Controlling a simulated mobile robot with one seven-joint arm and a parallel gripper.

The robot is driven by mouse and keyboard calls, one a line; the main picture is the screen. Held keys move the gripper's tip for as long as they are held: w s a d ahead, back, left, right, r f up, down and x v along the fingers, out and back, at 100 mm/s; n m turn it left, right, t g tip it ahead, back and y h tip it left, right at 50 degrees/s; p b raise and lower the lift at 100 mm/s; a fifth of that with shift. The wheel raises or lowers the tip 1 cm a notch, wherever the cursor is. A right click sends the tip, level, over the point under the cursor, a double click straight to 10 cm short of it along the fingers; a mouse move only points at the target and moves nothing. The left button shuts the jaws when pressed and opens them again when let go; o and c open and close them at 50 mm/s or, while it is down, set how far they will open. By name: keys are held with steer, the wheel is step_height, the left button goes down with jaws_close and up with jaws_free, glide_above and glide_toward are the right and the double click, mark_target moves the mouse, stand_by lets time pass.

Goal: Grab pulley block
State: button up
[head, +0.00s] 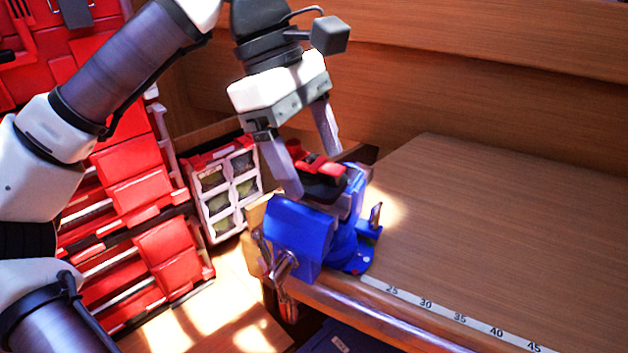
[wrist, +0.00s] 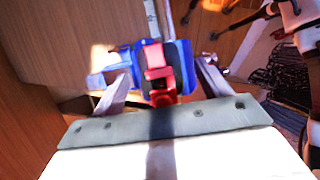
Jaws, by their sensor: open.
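A red and black block (head: 321,167), which I take to be the pulley block, sits at the top of a blue bench vise (head: 300,236). I cannot tell whether the vise jaws clamp it. My gripper (head: 311,171) is open and points down, with its fingers spread to either side of the block. In the wrist view the red part of the block (wrist: 157,72) lies between the open fingertips (wrist: 163,75), with blue vise parts (wrist: 183,56) around it. I see no clear contact between fingers and block. One finger hides part of the block in the head view.
The vise is at the corner of a wooden bench (head: 470,220) with a measuring strip (head: 440,316) along its front edge. A white and red bin rack (head: 222,190) and red drawers (head: 137,187) stand to the left. The bench top to the right is clear.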

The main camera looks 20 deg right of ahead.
steer(key=shift+x, duration=0.8)
steer(key=shift+c, duration=0.5)
steer(key=c, duration=1.2)
steer(key=shift+r, duration=0.1)
